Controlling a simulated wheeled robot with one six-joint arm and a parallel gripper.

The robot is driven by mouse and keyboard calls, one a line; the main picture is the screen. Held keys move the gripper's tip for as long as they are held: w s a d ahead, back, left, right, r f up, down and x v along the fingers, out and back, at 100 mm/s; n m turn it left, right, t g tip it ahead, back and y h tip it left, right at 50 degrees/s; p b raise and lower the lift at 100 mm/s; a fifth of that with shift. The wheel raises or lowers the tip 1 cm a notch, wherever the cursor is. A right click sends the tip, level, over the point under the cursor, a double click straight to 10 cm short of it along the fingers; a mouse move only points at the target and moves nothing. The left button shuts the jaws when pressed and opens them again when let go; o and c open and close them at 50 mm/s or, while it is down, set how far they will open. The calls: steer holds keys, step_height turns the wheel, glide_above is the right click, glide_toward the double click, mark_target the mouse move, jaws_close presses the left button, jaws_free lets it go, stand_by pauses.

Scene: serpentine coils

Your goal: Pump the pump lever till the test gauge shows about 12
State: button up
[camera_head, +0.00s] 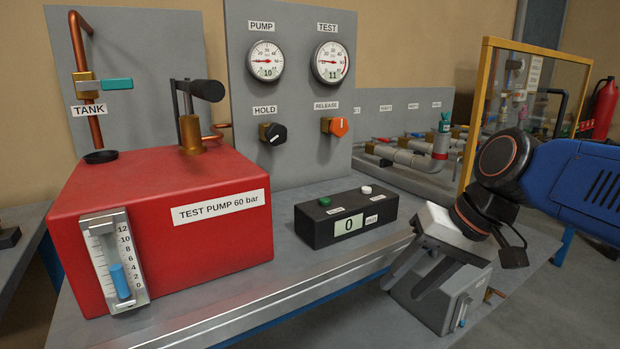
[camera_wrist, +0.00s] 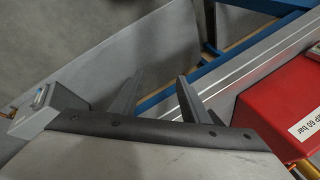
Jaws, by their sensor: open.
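The pump lever (camera_head: 207,90) has a black handle pointing right, roughly level, above the brass pump post on the red test pump box (camera_head: 160,185). My gripper (camera_head: 400,290) is open and empty at the lower right, past the bench's front edge and well away from the lever. In the wrist view the two fingers (camera_wrist: 159,76) are apart with nothing between them. The lever is not in the wrist view; part of the red box (camera_wrist: 285,105) shows.
A black HOLD knob (camera_head: 272,133) and orange RELEASE knob (camera_head: 337,126) sit under the gauges. A black counter box (camera_head: 322,236) showing 0 stands between the pump and my arm. A grey box (camera_head: 450,295) is behind my fingers. A yellow-framed screen (camera_head: 482,100) stands right.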

steer(key=s+d+f+t+h, duration=0.2)
steer(key=s+d+f+h, duration=0.3)
steer(key=d+f, duration=0.7)
steer(key=shift+s+f, duration=0.3)
steer(key=shift+s, duration=0.55)
steer(key=shift+n, duration=0.3)
